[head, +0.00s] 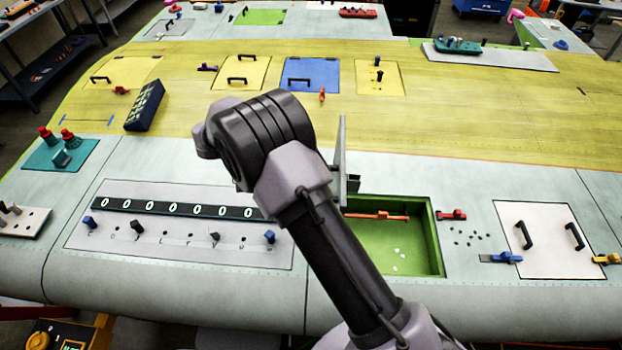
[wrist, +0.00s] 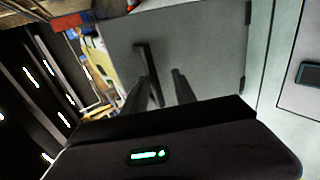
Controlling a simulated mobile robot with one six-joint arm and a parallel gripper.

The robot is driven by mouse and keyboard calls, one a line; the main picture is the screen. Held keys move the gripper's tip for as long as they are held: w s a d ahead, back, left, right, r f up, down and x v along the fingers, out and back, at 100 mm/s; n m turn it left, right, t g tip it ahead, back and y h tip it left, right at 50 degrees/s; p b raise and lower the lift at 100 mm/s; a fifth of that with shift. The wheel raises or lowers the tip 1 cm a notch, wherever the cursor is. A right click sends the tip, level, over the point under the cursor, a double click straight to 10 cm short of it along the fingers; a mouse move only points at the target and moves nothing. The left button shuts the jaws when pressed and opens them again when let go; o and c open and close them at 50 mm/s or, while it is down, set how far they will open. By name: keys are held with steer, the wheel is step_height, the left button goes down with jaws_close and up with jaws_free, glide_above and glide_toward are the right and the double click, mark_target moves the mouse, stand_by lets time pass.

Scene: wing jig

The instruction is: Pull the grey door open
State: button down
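The grey door (head: 342,150) stands upright, nearly edge-on in the head view, at the left side of a green recess (head: 432,235), which lies uncovered. In the wrist view the door's flat grey face (wrist: 205,45) fills the middle, with dark hinges at its right edge. A black bar handle (wrist: 148,68) stands on it. My gripper (wrist: 160,92) has its two dark fingers apart, with the handle's lower end between them and a gap toward the right finger. I cannot tell whether a finger touches the handle. In the head view my arm hides the fingers.
An orange rod (head: 376,216) and small white pieces lie in the recess. Left of my arm is a panel with a counter strip (head: 170,208) and several knobs. A white panel with two black handles (head: 545,240) is at the right.

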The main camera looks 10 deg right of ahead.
steer(key=shift+s+a+f, duration=0.2)
steer(key=shift+s+f, duration=0.05)
steer(key=shift+f, duration=0.3)
steer(key=c, duration=1.4)
jaws_free()
steer(key=shift+d, duration=0.1)
steer(key=shift+c, duration=0.2)
steer(key=shift+w, duration=0.15)
steer(key=shift+r, duration=0.2)
